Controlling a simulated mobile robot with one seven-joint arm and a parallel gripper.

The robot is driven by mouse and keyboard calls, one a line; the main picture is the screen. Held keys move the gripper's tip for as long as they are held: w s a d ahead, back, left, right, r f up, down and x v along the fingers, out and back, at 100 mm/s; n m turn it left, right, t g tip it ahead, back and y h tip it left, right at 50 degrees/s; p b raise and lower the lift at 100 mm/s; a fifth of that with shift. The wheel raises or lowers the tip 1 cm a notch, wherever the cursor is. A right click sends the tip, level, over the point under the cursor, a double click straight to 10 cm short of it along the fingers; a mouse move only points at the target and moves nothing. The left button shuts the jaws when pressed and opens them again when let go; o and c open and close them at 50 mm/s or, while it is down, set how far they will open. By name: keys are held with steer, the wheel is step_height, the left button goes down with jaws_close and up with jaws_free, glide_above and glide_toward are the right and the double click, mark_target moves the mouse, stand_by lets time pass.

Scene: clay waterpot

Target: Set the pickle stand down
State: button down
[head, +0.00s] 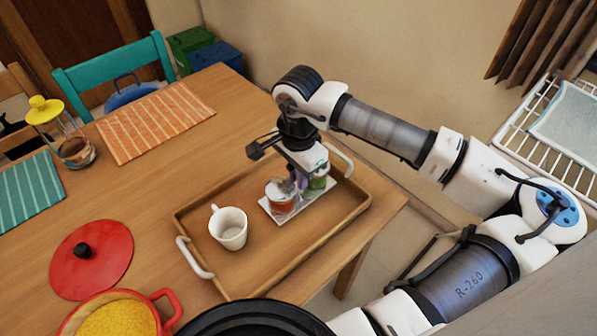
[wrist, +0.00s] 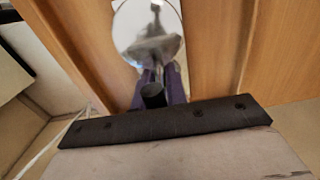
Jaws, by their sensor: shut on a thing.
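The pickle stand (head: 306,206) has a pale flat base, with an orange-red jar (head: 281,199) and a green jar (head: 318,182) on it. It is within the right half of the wooden tray (head: 296,265). I cannot tell whether its base touches the tray floor. My gripper (head: 299,180) points down at the middle of the stand and is shut on it; the grip itself is partly hidden. In the wrist view, a shiny round surface (wrist: 147,32) and a dark fingertip (wrist: 153,95) show close up.
A white mug (head: 229,229) stands on the tray, left of the stand. A red lid (head: 91,260), a red pot of yellow food (head: 117,318) and a glass jar with yellow lid (head: 64,135) are further left. The table's right edge is close to the tray.

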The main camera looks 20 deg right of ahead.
steer(key=shift+f+b, duration=0.2)
steer(key=shift+b, duration=0.15)
steer(key=c, duration=1.4)
jaws_free()
steer(key=shift+r, duration=0.15)
step_height(320, 180, up, 12)
steer(key=shift+r+b, duration=0.1)
steer(key=shift+b, duration=0.35)
